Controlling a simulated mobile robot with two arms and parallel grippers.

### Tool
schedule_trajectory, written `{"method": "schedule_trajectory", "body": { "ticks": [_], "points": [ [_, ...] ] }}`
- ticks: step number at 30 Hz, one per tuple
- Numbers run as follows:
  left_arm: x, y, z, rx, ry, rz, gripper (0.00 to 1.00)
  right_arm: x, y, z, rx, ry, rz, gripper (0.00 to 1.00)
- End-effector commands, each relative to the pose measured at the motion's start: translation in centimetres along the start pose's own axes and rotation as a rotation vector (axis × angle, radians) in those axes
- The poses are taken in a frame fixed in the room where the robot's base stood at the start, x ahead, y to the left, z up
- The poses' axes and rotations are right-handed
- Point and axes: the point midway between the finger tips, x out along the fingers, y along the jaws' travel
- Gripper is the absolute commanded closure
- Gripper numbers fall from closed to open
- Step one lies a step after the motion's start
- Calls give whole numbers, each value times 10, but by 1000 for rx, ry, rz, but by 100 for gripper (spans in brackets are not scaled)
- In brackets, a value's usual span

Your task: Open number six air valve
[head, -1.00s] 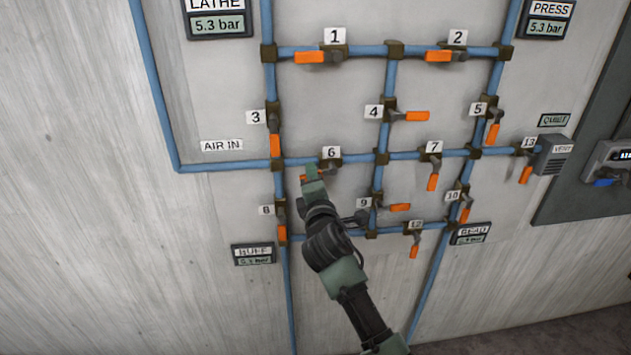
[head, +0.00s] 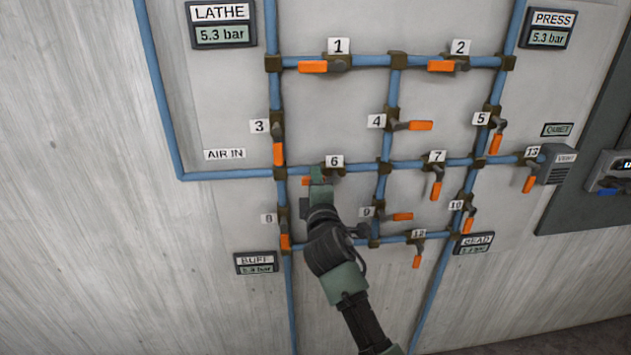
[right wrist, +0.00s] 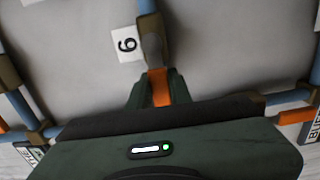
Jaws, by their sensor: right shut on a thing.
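Valve number six (head: 333,168) sits on the horizontal blue pipe under its "6" label (head: 334,161). Its orange handle (head: 306,181) points left, roughly along the pipe, and is mostly hidden by my right gripper (head: 317,178) in the head view. In the right wrist view the handle (right wrist: 159,88) lies between the two fingers of my right gripper (right wrist: 158,92), which is shut on it. The "6" label (right wrist: 127,44) appears turned on its side there. My left gripper is not in view.
Valve 3's handle (head: 278,154) and valve 8's handle (head: 285,242) hang close to the left of my gripper. Valve 9's handle (head: 402,217) is to the lower right. Gauges read LATHE (head: 222,35) 5.3 bar and PRESS (head: 548,38) 5.3 bar. The wall at the left is bare.

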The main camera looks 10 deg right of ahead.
Motion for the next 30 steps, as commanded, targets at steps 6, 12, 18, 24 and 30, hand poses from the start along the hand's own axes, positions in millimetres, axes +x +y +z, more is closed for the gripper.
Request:
{"method": "schedule_trajectory", "body": {
  "ticks": [6,12,18,24,30],
  "points": [
    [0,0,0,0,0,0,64,0,-1,0,5,1,-2,58],
    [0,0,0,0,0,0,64,0,0,0,2,1,-1,58],
    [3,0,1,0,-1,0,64,-12,-2,0,1,0,0,58],
    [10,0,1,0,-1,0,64,-44,-3,0,2,1,-1,58],
    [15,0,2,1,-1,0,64,-70,-2,0,3,1,-2,58]
  ]
}}
